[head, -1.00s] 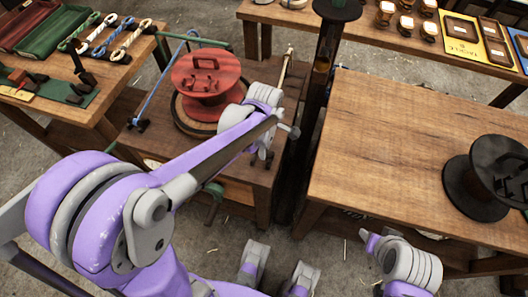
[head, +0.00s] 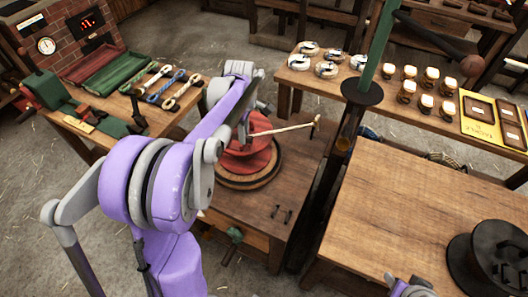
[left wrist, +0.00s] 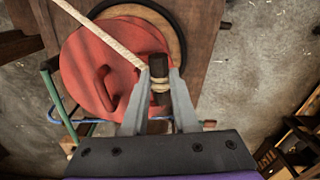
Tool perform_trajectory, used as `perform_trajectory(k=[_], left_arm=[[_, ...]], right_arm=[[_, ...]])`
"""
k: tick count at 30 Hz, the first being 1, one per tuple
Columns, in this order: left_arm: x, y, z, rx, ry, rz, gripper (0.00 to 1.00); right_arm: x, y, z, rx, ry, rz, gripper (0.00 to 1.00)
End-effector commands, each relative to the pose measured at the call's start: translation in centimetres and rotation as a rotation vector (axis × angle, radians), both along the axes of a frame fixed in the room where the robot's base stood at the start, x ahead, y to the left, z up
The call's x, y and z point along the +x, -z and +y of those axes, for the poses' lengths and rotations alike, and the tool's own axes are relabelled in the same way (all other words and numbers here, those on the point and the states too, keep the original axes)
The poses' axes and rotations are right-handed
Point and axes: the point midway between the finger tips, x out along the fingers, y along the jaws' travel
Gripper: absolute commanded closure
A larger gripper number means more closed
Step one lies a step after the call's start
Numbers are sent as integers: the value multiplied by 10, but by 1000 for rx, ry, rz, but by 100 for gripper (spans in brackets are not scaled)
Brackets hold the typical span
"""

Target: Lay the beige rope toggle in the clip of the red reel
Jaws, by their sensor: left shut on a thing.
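My left gripper (head: 243,140) is over the red reel (head: 262,160), which lies on a round wooden base on a small table. In the left wrist view the gripper (left wrist: 159,84) is shut on the dark brown toggle with beige rope (left wrist: 159,64) wound around it. The toggle stands out between the fingertips, in front of the red reel (left wrist: 85,60). A raised red bracket (left wrist: 102,88) shows on the reel, left of the fingers; whether it is the clip I cannot tell.
A blue rope (left wrist: 66,112) and a green bar (left wrist: 58,100) lie beside the reel. A dark post (head: 352,120) rises to the right, before a table with a black reel (head: 492,262).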

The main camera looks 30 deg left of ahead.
Motion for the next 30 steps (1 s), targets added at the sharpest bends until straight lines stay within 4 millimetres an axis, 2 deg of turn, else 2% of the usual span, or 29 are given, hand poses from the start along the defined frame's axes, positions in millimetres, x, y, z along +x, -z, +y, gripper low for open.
perform_trajectory(k=[1,4,8,17,30], left_arm=[[5,-14,12,-1,-12,-9,100],[8,-23,26,-3,-21,-14,100],[9,-27,35,-5,-26,-15,100],[7,-16,36,-5,-27,-12,100],[7,14,36,-4,-26,-11,100]], right_arm=[[6,-13,0,0,0,-11,50],[10,-22,0,0,0,-19,50],[12,-27,0,0,0,-23,50],[8,-19,0,0,0,-15,50],[-1,2,0,0,0,2,50]])
